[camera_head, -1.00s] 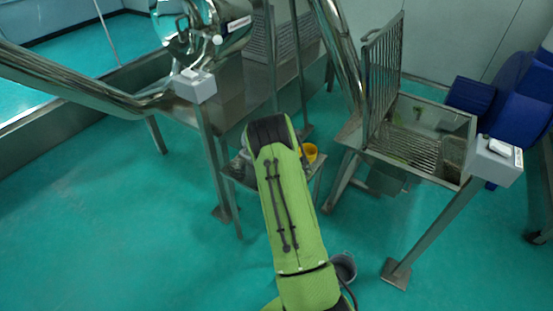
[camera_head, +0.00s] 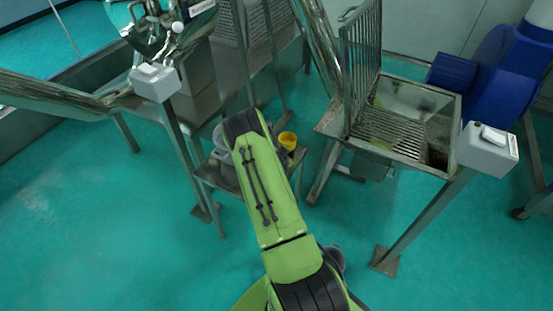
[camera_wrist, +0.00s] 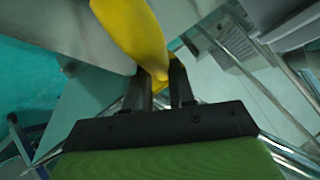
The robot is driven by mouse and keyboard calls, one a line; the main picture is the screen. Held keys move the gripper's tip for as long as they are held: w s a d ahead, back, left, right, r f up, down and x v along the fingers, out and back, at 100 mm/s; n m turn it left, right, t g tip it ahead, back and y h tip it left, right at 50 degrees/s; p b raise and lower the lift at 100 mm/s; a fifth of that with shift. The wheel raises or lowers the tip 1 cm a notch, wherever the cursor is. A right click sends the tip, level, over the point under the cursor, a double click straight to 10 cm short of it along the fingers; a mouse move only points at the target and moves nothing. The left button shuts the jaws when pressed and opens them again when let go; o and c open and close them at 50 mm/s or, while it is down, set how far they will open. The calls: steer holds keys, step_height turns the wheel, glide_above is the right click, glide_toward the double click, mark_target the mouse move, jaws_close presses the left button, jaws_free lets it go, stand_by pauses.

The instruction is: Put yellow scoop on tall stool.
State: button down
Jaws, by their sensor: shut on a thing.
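The yellow scoop (camera_wrist: 138,32) shows large in the wrist view, running from the top edge down to my gripper. My gripper (camera_wrist: 162,76) is shut on its narrow end. In the head view my green arm reaches toward a low steel stand (camera_head: 207,176) and hides my gripper. A yellow rounded part (camera_head: 288,140) shows just right of the arm's end, over the stand's far right corner; it looks like the scoop's bowl. I cannot tell whether it touches the stand. I cannot tell for sure which surface is the tall stool.
A steel trough with an upright grate (camera_head: 405,158) stands at the right, with a grey control box (camera_head: 488,150) on its near corner. Another grey box (camera_head: 155,82) is at the upper left. Green floor at the left is clear.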

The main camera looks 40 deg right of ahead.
steer(key=shift+f, duration=1.2)
steer(key=shift+f+b, duration=0.1)
steer(key=shift+b, duration=0.2)
steer(key=c, duration=0.9)
jaws_free()
steer(key=shift+c, duration=0.2)
